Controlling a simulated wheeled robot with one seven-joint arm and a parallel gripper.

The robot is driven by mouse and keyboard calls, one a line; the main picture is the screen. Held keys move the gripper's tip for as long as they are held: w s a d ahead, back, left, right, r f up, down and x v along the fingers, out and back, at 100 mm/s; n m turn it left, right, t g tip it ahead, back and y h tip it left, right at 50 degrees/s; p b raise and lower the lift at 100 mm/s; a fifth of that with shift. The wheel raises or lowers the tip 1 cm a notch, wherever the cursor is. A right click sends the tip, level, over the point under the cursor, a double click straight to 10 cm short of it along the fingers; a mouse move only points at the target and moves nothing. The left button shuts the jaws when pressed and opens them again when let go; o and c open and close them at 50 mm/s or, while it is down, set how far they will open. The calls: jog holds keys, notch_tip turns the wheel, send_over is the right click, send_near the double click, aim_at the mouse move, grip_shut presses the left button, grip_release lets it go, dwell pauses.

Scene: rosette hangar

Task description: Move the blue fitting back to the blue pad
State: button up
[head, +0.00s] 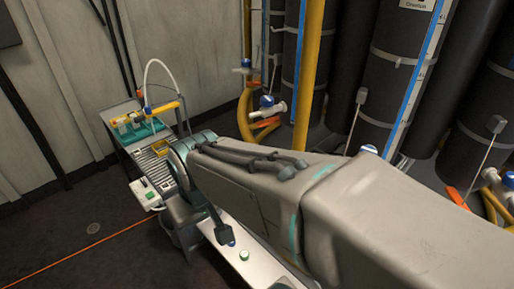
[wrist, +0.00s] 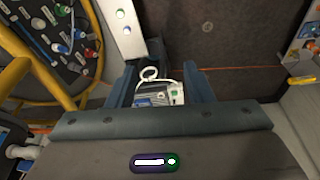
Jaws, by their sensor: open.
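My gripper (wrist: 160,85) shows in the wrist view with its two dark fingers apart. Between them, in the picture, is a grey and white unit with a white ring and a small blue patch (wrist: 143,101); I cannot tell whether it is between the jaws or beyond them. A pale bench top (wrist: 135,45) above the fingers carries a small blue round piece (wrist: 127,30) and a green one (wrist: 120,13). I cannot tell whether the blue piece is the fitting or the pad. In the head view my arm hides much of the bench, and my gripper cannot be made out clearly.
A dark board (wrist: 65,40) with coloured fittings, including blue ones, is at the left of the wrist view, by a yellow rail (wrist: 60,95). In the head view, dark cylinders (head: 395,80) and yellow pipes stand at the right. Dark floor (head: 90,230) is open at the left.

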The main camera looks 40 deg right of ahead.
jog(key=w+d+f+n+g+h+b, duration=0.1)
jog(key=w+d+f+n+h+b, duration=0.2)
jog(key=d+f+n, duration=0.4)
jog(key=w+d+f+n+g+h, duration=0.1)
jog(key=w+d+f+n+h, duration=0.25)
jog(key=w+d+n, duration=0.35)
jog(key=w+d+f+n+g+h+b, duration=0.2)
jog(key=w+d+f+n, duration=0.15)
jog(key=d+f, duration=0.4)
jog(key=w+d+f+n+t+h+b, duration=0.1)
jog(key=w+d+f+n, duration=0.1)
jog(key=d+f+n, duration=0.4)
jog(key=w+d+f+n+t+h+b, duration=0.1)
jog(key=w+d+f+n+h+b, duration=0.1)
jog(key=d+f+n, duration=0.5)
notch_tip(320, 180, down, 6)
jog(key=w+n, duration=0.1)
jog(key=n, duration=0.6)
jog(key=shift+w+d, duration=0.15)
jog(key=shift+w, duration=0.15)
jog(key=shift+f+b, duration=0.15)
jog(key=shift+b, duration=0.15)
jog(key=shift+b+x, duration=2.2)
jog(key=shift+x, duration=2.25)
jog(key=shift+w, duration=0.1)
